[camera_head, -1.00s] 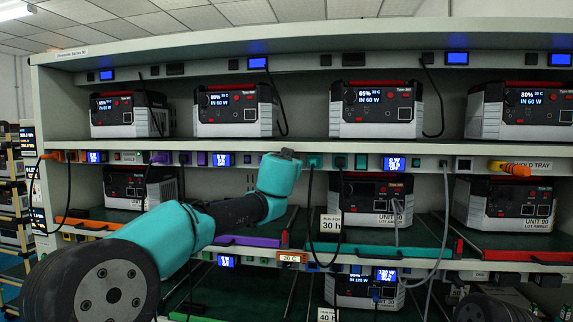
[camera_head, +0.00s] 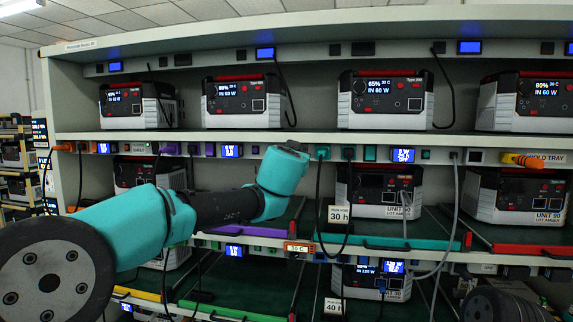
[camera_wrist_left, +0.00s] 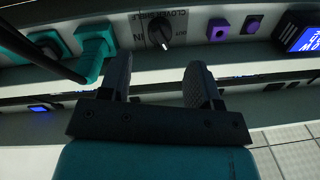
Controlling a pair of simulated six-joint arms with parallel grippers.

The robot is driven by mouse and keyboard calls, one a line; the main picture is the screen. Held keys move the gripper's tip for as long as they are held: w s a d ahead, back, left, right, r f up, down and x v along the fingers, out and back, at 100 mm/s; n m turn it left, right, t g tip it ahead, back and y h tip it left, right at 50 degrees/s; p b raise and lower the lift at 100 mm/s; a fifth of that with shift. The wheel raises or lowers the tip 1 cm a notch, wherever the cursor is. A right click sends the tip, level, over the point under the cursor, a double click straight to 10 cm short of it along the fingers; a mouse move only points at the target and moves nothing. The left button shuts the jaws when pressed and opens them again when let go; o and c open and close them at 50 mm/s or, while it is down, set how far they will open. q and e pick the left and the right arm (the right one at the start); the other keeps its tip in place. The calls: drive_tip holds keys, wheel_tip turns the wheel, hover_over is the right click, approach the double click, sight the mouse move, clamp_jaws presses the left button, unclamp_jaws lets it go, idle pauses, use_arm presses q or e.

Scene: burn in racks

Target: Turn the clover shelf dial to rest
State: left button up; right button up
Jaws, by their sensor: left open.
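The clover dial (camera_wrist_left: 160,32) is a round black knob with a white pointer mark on the pale shelf rail, near the top of the left wrist view. Lettering beside it is only partly readable. My left gripper (camera_wrist_left: 160,72) is open and empty. Its two dark fingers point toward the rail, one to each side of the dial in the picture, with the tips below the knob; contact cannot be made out. In the head view, my left arm covers the dial and the fingers. My right gripper is not in view.
A teal plug (camera_wrist_left: 93,45) with a cable sits left of the dial, close to one finger. A purple socket (camera_wrist_left: 218,30) and a blue display (camera_wrist_left: 303,40) lie to the right. Power units (camera_head: 240,102) stand on the shelves.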

use_arm(q)
drive_tip(key=s+a, duration=0.1)
drive_tip(key=s, duration=1)
drive_tip(key=shift+s, duration=0.3)
drive_tip(key=n, duration=0.5)
drive_tip(key=shift+r, duration=0.1)
drive_tip(key=shift+w, duration=0.2)
drive_tip(key=w+d, duration=0.1)
drive_tip(key=w, duration=1.6)
drive_tip(key=shift+d, duration=0.3)
drive_tip(key=c, duration=0.9)
